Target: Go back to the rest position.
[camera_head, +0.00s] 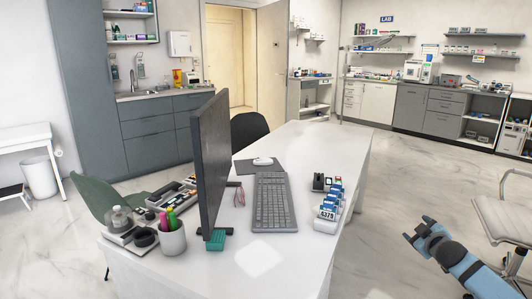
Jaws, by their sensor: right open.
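My right gripper (421,233) is at the lower right of the head view, on a blue and black arm. It is open and empty, over the floor to the right of the white desk (345,150) and apart from it. My left gripper does not show.
On the desk stand a monitor (211,160), a keyboard (271,202), a mouse (262,161), a pen cup (172,238) and a row of small boxes (328,207). A grey chair (503,222) is close on the right. Floor (388,190) between desk and chair is clear.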

